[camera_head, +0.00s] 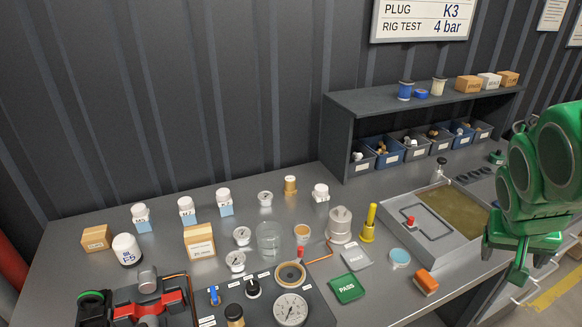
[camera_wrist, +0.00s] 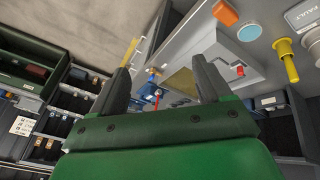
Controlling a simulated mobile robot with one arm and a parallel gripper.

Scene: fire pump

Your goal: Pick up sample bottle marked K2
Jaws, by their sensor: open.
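Three small sample bottles with white caps and pale blue lower parts stand in a row on the back left of the bench in the head view: the left bottle (camera_head: 141,217), the middle bottle (camera_head: 187,210) and the right bottle (camera_head: 225,203). Their dark label marks are too small to read surely, so I cannot tell which is K2. My green gripper (camera_head: 507,262) is far to the right, over the bench's right end, well apart from the bottles. In the wrist view my gripper (camera_wrist: 163,80) has its two dark fingers apart, with nothing between them. No sample bottle is clear there.
A white tub (camera_head: 127,250), cardboard boxes (camera_head: 199,241), gauges and a clear beaker (camera_head: 268,240) crowd the bottles. A shelf with blue bins (camera_head: 390,152) stands behind. A tray (camera_head: 450,212) and yellow post (camera_head: 369,223) lie between my gripper and the bottles.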

